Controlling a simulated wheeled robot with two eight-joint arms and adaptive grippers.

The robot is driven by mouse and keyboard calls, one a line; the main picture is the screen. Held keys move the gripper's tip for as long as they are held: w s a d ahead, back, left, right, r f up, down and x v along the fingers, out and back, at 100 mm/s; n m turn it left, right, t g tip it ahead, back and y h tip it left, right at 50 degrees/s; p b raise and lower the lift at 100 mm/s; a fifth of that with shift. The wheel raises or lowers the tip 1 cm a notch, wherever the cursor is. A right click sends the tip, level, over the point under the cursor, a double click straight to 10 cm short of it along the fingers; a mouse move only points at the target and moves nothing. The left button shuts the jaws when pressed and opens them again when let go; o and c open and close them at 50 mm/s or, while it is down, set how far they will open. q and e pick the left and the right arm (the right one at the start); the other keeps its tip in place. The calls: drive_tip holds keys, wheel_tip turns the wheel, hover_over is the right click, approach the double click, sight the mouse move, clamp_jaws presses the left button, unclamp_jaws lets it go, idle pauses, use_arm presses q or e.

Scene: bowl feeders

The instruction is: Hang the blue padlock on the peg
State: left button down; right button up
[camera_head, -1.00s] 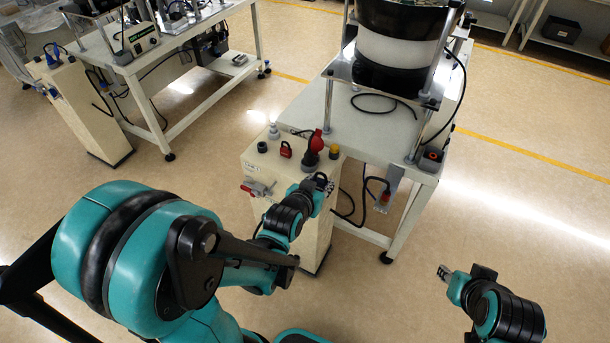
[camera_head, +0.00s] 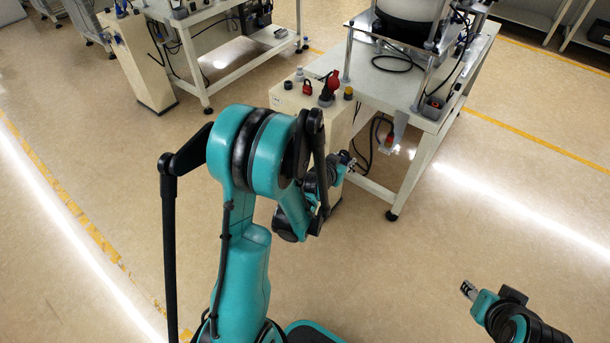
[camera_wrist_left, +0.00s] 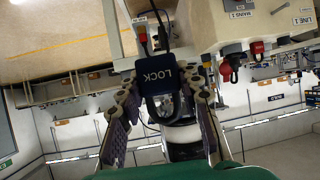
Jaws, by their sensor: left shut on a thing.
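The dark blue padlock (camera_wrist_left: 155,80), with LOCK on its body, is between the two fingers of my left gripper (camera_wrist_left: 160,100) in the left wrist view. The lettering is upside down and the shackle points to the picture's bottom. In the head view my left gripper (camera_head: 348,160) is in front of the right side of the beige control cabinet (camera_head: 318,105), below its top; the padlock is too small to make out there. I cannot pick out the peg with certainty. My right gripper (camera_head: 468,290) is at the lower right, over bare floor, apart from everything.
A red padlock (camera_head: 307,87), a red switch (camera_head: 328,84) and a yellow-black button (camera_head: 348,93) stand on the cabinet top. The white feeder table (camera_head: 420,110) adjoins it, with cables hanging below. A second bench (camera_head: 205,50) is at upper left. Floor in front is clear.

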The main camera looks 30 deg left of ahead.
use_arm(q)
drive_tip(key=w+a+f+b, duration=0.2)
drive_tip(key=w+a+f, duration=0.2)
drive_tip(key=a+f, duration=0.7)
drive_tip(key=w+a+f+b, duration=0.2)
drive_tip(key=w+a+f, duration=0.2)
drive_tip(key=a+f, duration=0.7)
drive_tip(key=w+d+f, duration=0.2)
drive_tip(key=w, duration=0.3)
drive_tip(key=shift+w+d+n+y, duration=0.15)
drive_tip(key=shift+d+n+y, duration=0.1)
drive_tip(key=shift+n+y, duration=0.05)
drive_tip(key=shift+w+d, duration=0.15)
drive_tip(key=shift+w, duration=1.4)
drive_tip(key=shift+w+d, duration=0.1)
drive_tip(key=shift+w, duration=1.4)
drive_tip(key=shift+f, duration=0.25)
idle(0.9)
drive_tip(key=c, duration=1)
unclamp_jaws()
drive_tip(key=shift+o, duration=0.6)
drive_tip(key=shift+o, duration=0.8)
